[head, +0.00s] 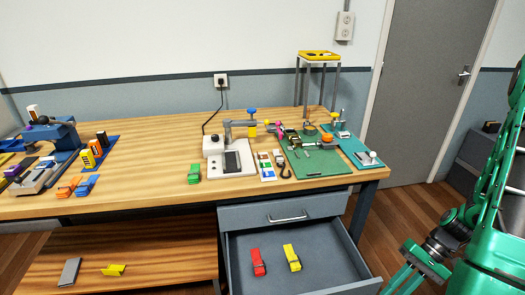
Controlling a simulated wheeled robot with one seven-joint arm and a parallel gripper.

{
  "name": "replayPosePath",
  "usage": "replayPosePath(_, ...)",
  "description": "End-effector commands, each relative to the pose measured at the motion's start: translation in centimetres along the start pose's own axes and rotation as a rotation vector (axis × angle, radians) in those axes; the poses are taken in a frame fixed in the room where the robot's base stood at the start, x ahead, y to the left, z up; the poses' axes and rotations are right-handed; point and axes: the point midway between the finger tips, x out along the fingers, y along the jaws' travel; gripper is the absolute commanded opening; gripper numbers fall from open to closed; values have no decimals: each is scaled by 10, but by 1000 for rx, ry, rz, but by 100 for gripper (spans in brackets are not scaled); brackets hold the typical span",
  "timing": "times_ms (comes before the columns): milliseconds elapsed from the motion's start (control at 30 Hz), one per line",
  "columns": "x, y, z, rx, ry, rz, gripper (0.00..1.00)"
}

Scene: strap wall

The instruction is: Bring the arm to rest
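My green arm stands at the right edge, folded downward beside the workbench (140,160). My gripper (402,284) points down and to the left at the bottom edge, right of the open drawer (330,262). Its fingertips are cut off by the picture edge, so I cannot tell how far apart they are. I see nothing held in the visible part. It appears apart from the bench and the drawer.
A red strap (258,262) and a yellow strap (292,258) lie in the pulled-out drawer. A grey piece (69,272) and a yellow piece (114,270) lie on the lower shelf. Tools crowd the benchtop. A grey door (425,90) stands behind, with bare floor before it.

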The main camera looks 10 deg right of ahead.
Motion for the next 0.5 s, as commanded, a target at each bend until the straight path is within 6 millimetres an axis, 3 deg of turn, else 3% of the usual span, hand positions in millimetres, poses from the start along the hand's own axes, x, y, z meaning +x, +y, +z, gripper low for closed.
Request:
replayPosePath(100, -27, -8, 9, -4, 34, 93, 17)
replayPosePath(500, -102, -40, 55, 20, 174, 330, 17)
